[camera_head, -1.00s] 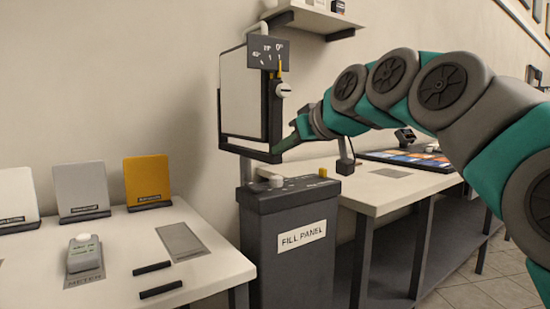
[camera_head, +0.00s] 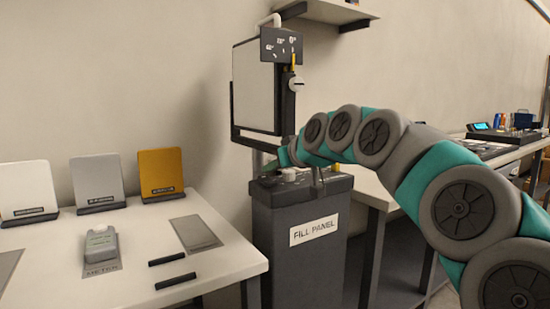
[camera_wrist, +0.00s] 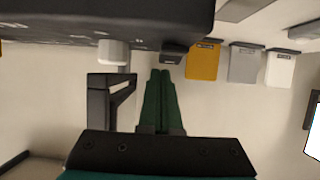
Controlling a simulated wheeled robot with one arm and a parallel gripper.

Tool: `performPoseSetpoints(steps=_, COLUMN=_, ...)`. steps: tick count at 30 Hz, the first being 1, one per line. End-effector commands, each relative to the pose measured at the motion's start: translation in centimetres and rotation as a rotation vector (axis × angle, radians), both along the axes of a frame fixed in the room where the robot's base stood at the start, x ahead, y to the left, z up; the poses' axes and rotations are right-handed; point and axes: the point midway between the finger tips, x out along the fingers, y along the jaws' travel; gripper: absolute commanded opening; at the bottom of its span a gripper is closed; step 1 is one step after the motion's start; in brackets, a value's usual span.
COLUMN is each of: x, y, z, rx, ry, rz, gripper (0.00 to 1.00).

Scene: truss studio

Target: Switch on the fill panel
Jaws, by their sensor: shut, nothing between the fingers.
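The fill panel (camera_head: 255,88) is a pale flat panel in a dark yoke, and its face looks unlit. Below it stands its dark control box (camera_head: 300,262), labelled FILL PANEL. On the box top a white knob (camera_head: 289,175) is partly hidden by my arm; it also shows in the wrist view (camera_wrist: 113,52). A small dark block (camera_wrist: 172,54) sticks out beside the knob; I cannot tell whether it is a switch. My gripper (camera_wrist: 160,72) is shut and empty, its green fingertips close to this block. Whether they touch is unclear.
A white table (camera_head: 225,250) at left holds a meter (camera_head: 101,244) and white, grey and orange cards (camera_head: 161,173) in stands. A dial plate (camera_head: 281,45) and a side knob (camera_head: 296,84) sit by the panel. Another bench stands behind my arm at right.

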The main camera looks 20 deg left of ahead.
Motion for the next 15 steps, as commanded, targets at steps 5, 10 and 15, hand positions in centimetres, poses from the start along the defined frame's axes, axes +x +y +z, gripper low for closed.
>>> performPoseSetpoints(steps=5, x=0.0, y=0.1, z=-0.4, rx=0.0, ry=0.001, rz=0.001, gripper=0.0)
performPoseSetpoints(steps=10, x=0.1, y=0.1, z=-0.4, rx=-0.001, ry=0.002, rz=0.001, gripper=0.0)
performPoseSetpoints(steps=15, x=0.6, y=0.6, z=-1.3, rx=-0.003, ry=0.004, rz=0.0, gripper=0.0)
